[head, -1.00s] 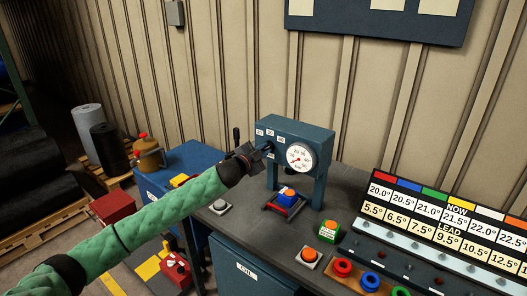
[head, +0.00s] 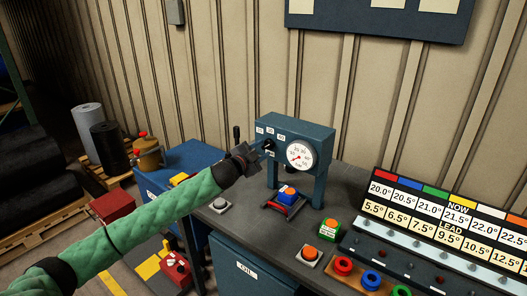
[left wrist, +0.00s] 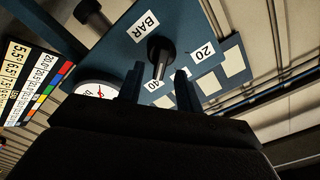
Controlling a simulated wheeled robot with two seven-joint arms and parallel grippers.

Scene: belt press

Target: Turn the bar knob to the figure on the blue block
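The bar knob (left wrist: 161,50) is dark with a grey grip bar. It sits on a blue panel between a BAR label (left wrist: 146,25), a 20 label (left wrist: 203,53) and a 40 label (left wrist: 152,85); another label is partly hidden by a finger. Its bar extends towards the 40 side in the left wrist view, but its exact setting is unclear. My left gripper (head: 259,150) is open just in front of the knob, fingers apart on either side of its bar's end. The blue block (head: 287,193), orange on top, sits under the press (head: 318,185); its figure is unreadable. My right gripper is unseen.
The round gauge (head: 300,155) is right of the knob, its red needle towards lower left. A green block (head: 329,229), an orange button (head: 309,253) and coloured rings stand on the bench. A number board (head: 450,215) stands at right.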

